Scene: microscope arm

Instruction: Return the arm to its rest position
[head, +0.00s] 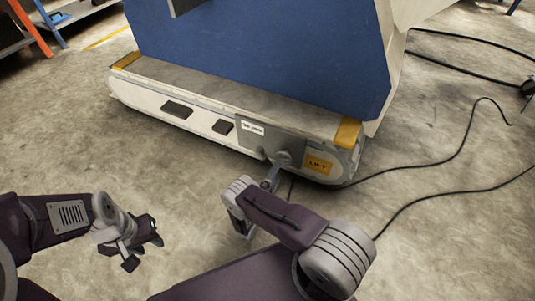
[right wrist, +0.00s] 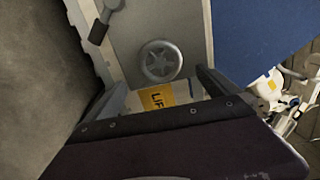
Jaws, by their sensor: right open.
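A low white machine base (head: 170,107) with a blue body (head: 265,45) stands on the floor. Its near right end has a grey panel with a round knob and lever (head: 283,157) beside a yellow label (head: 318,165). In the right wrist view a round grey handwheel (right wrist: 160,61) sits on the grey panel, and a lever with a black grip (right wrist: 99,30) hangs at upper left. My right gripper (right wrist: 163,82) is open, its fingers either side of the yellow label (right wrist: 154,97), below the handwheel; contact is unclear. My left gripper (head: 144,252) is open and empty above the floor.
Black cables (head: 465,140) run across the floor at right. Shelving with an orange post (head: 27,28) stands at far left. A white and blue object (right wrist: 272,85) shows at right in the wrist view. Bare concrete floor lies left of the base.

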